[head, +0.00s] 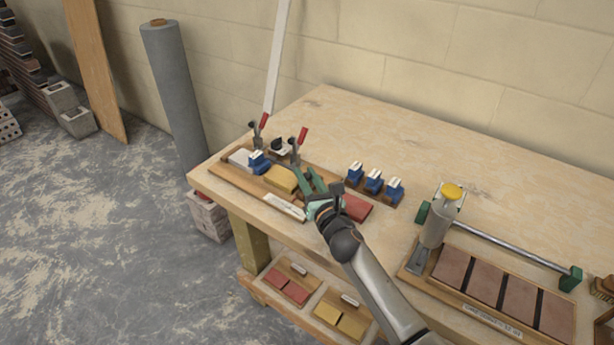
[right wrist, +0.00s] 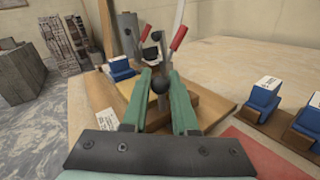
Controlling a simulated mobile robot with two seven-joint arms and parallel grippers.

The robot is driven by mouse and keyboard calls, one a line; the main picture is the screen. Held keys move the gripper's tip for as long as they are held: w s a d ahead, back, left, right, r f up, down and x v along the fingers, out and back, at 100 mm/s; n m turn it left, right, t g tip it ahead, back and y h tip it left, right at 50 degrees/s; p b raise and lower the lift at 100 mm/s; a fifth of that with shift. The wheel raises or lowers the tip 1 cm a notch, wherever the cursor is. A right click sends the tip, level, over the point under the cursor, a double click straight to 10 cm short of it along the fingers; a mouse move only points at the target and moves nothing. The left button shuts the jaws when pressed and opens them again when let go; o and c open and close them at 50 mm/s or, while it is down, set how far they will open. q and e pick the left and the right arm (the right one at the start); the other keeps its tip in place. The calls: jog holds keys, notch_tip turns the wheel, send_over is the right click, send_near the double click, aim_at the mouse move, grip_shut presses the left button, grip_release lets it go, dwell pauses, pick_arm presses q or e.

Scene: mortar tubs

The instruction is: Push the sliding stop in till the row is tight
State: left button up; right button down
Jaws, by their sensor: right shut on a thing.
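My right gripper (head: 314,184) is over the right part of a wooden jig board (head: 233,183) at the left end of the bench. On the board, left of the gripper, stand a pale block (head: 240,158), a blue clip piece (head: 258,162) and a yellow block (head: 281,179). I cannot tell whether they touch. My left gripper is not in view.
Red-handled clamps (head: 300,137) stand upright behind the row. A red tile (head: 356,207) lies right of my gripper. Several blue-and-white pieces (head: 374,181) sit on a strip further right.

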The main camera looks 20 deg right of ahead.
aim_at(296, 184)
jog(key=w+a+b, duration=0.2)
jog(key=shift+w+f, duration=0.1)
jog(key=shift+w, duration=0.2)
jog(key=shift+w+a, duration=0.25)
jog(key=c, duration=0.7)
grip_release()
jog(key=shift+s+d, duration=0.1)
jog(key=shift+s, duration=0.45)
jog(key=s, duration=0.7)
jog(key=s+p, duration=0.1)
jog(key=s, duration=0.3)
jog(key=shift+s+d, duration=0.2)
jog(key=shift+d, duration=0.2)
